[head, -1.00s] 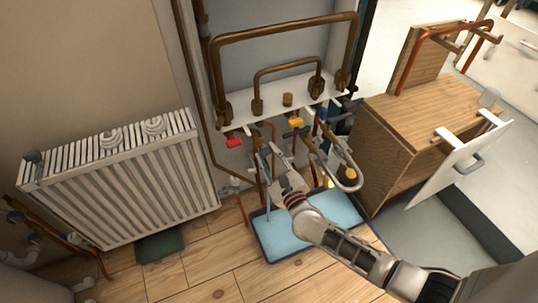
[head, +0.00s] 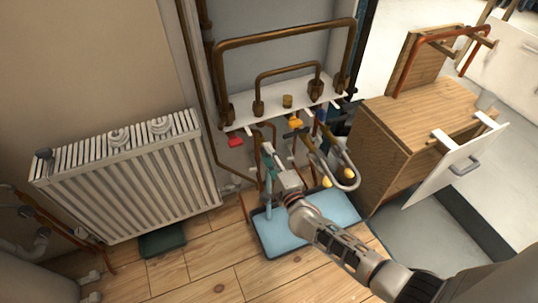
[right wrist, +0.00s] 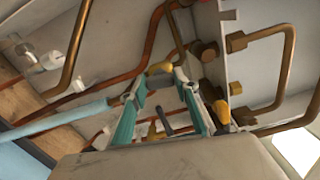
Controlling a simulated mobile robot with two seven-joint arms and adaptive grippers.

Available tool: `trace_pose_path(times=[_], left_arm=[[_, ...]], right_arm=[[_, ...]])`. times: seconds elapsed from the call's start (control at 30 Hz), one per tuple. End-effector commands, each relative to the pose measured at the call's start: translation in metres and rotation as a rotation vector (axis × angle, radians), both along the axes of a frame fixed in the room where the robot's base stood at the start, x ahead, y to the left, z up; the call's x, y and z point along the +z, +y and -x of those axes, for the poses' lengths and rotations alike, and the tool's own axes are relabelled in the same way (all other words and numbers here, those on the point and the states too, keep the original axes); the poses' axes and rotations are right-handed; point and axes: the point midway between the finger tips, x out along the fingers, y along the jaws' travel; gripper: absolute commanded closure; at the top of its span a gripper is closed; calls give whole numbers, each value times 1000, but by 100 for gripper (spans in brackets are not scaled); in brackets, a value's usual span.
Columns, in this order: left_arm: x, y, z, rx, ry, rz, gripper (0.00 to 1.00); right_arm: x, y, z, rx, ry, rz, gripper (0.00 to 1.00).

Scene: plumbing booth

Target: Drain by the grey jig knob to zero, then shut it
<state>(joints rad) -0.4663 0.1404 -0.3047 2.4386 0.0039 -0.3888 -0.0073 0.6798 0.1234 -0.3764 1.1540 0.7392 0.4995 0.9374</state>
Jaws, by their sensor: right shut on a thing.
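My right gripper (head: 272,162) reaches in under the white pipe shelf, in front of the copper pipes. In the right wrist view its teal fingers (right wrist: 158,88) are closed around a small grey piece, which looks like the grey jig knob (right wrist: 158,82). A yellow part (right wrist: 160,68) sits just behind it. A light blue tube (right wrist: 62,119) runs off left from beside the fingertip. In the head view the tube (head: 268,205) hangs down to the blue tray. No readable gauge shows, and the knob is hidden in the head view. My left gripper is out of view.
A white shelf (head: 270,98) carries brass pipe loops. Red (head: 235,141) and yellow (head: 295,122) handles are near its front edge. A blue tray (head: 288,243) lies on the floor below. A radiator (head: 130,185) stands left, a wooden cabinet (head: 395,135) right.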

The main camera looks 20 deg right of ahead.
Motion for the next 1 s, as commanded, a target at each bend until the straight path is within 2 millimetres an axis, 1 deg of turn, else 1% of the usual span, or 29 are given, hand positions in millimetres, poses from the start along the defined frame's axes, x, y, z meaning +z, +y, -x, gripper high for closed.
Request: trace_pose_path(times=[0.1,0.33,0.87,0.9,0.93,0.97,1.0], left_arm=[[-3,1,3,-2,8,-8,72],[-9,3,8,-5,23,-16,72],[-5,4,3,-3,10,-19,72],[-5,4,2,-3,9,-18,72],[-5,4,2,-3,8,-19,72],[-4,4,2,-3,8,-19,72],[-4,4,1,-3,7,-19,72]], right_arm=[[1,0,0,0,-3,63,91],[0,0,0,0,-5,136,91],[-1,0,0,0,-4,160,91],[-1,0,0,0,-4,160,65],[-1,0,0,0,-4,160,57],[-1,0,0,0,-4,160,53],[-1,0,0,0,-4,160,53]])
